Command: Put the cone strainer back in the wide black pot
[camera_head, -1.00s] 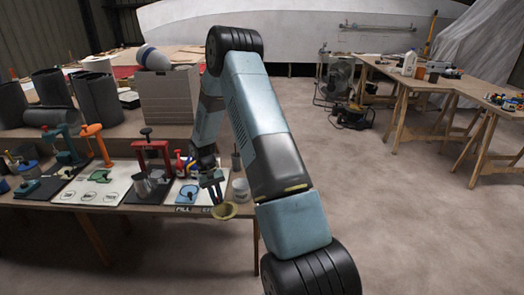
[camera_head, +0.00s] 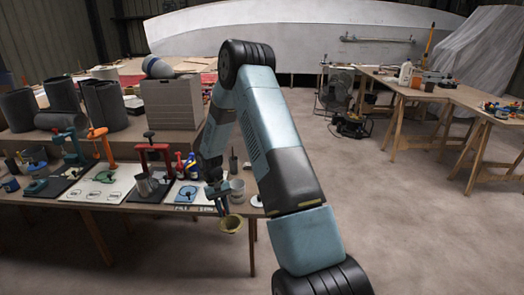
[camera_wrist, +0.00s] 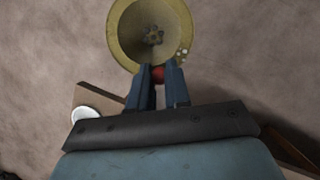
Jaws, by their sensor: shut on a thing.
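The cone strainer (camera_head: 231,223) is a yellowish cone with a wide round rim. In the wrist view the strainer (camera_wrist: 125,28) shows its open mouth, with a dark patterned centre. My gripper (camera_wrist: 158,74) is shut on it at the near side of the rim, where a small red part shows between the fingers. In the head view my gripper (camera_head: 223,208) holds it at the front right edge of the workbench, and bare floor shows behind it in the wrist view. I cannot surely pick out the wide black pot.
Large dark cylinders (camera_head: 104,104) stand behind. The floor to the right is open.

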